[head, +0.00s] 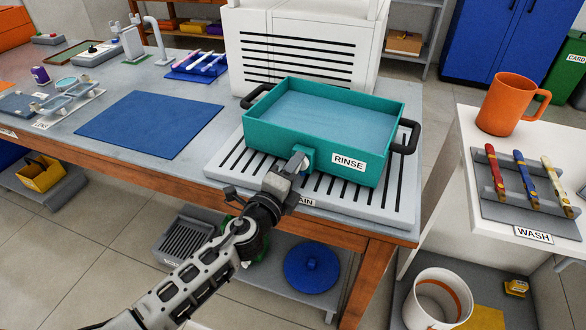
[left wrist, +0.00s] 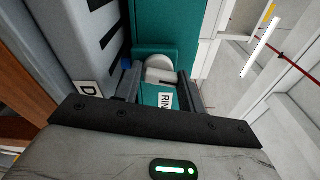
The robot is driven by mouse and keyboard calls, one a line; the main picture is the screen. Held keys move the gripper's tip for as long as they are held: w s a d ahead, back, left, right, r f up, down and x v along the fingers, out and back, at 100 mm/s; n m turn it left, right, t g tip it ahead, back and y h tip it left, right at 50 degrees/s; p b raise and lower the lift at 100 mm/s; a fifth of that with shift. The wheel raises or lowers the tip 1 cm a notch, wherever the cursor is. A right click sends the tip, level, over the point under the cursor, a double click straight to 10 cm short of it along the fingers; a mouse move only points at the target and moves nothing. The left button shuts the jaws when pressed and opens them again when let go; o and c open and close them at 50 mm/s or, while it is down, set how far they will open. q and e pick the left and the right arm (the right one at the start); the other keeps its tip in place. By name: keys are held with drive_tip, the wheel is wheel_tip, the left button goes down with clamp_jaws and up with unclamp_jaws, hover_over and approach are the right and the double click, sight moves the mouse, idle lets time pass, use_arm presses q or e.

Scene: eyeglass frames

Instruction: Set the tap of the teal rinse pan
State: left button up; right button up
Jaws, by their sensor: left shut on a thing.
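The teal rinse pan (head: 266,125), labelled RINSE, sits on a grey slotted drain board (head: 223,162) and holds pale blue water (head: 335,118). Its tap is on the front wall, on a teal block (head: 302,157). My left gripper (head: 295,168) reaches up to this block from the front. In the left wrist view the pan's teal wall (left wrist: 160,25) fills the top middle, and a pale rounded tap knob (left wrist: 158,68) lies between the fingers of my left gripper (left wrist: 158,88). The gripper is shut on the tap, and its fingers hide part of it. My right gripper is not in view.
A white slotted unit (head: 300,50) stands behind the pan. A blue mat (head: 150,123) lies left on the bench. At right, a white table (head: 480,230) carries an orange mug (head: 507,105) and a grey rack of brushes (head: 505,200). The pan's black handles stick out at both ends.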

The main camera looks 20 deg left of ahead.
use_arm(q)
drive_tip(key=m, duration=0.3)
drive_tip(key=shift+w+r+m, duration=0.1)
drive_tip(key=shift+r+m, duration=0.2)
drive_tip(key=shift+r, duration=0.1)
drive_tip(key=shift+d+m+p, duration=0.15)
drive_tip(key=shift+m+p, duration=0.2)
drive_tip(key=shift+m, duration=1.15)
drive_tip(key=o, duration=0.9)
drive_tip(key=shift+f, duration=0.15)
